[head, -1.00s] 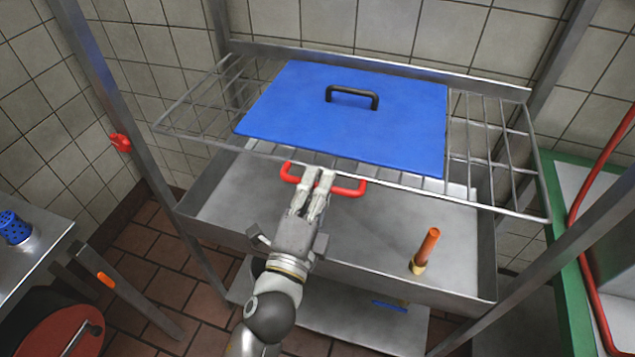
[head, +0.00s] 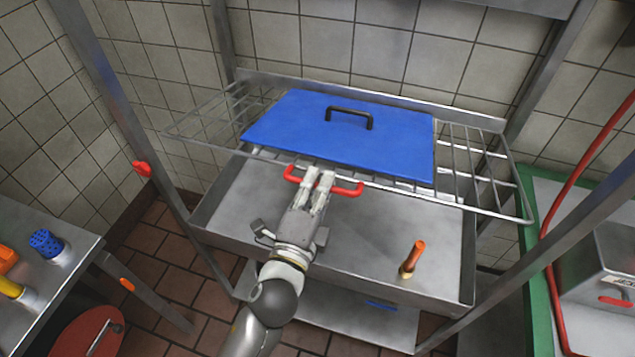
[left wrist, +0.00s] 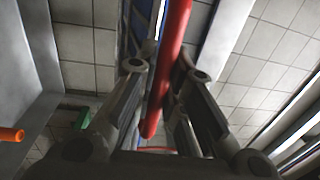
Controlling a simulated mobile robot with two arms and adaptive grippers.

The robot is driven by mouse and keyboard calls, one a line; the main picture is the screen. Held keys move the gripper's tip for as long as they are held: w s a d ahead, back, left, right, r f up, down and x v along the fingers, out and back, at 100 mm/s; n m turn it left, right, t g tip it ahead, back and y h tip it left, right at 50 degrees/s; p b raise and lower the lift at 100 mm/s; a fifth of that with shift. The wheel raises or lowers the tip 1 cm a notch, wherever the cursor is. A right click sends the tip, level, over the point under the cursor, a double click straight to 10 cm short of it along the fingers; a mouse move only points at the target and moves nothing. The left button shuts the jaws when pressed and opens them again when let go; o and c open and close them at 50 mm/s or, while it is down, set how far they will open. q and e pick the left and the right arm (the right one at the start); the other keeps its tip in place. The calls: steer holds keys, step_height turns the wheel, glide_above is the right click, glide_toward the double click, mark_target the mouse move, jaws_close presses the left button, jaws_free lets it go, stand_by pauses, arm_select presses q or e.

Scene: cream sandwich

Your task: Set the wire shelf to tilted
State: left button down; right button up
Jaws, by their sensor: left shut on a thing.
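The wire shelf (head: 480,150) spans the metal frame above a steel basin. A blue lid with a black handle (head: 349,117) lies on it. The shelf's red handle (head: 347,189) is at its front edge. My left gripper (head: 319,178) is shut on the red handle near its middle. In the left wrist view the red handle (left wrist: 170,60) runs between the two fingers. The fingers hide part of the handle in the head view. The shelf's front edge hangs over the basin. My right gripper is not in view.
A red knob (head: 141,168) is on the left post. A side table (head: 60,270) with a blue perforated shaker (head: 45,243) stands at left. A green-edged counter (head: 530,250) with a red hose is at right.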

arm_select(q)
step_height(320, 180, up, 7)
steer(key=w+p, duration=0.2)
steer(key=p, duration=0.3)
steer(key=shift+d, duration=0.35)
steer(key=shift+w+r, duration=0.1)
steer(key=shift+r, duration=0.05)
steer(key=c, duration=1.6)
jaws_free()
steer(key=shift+o, duration=0.6)
steer(key=shift+f, duration=0.2)
steer(key=v, duration=1.2)
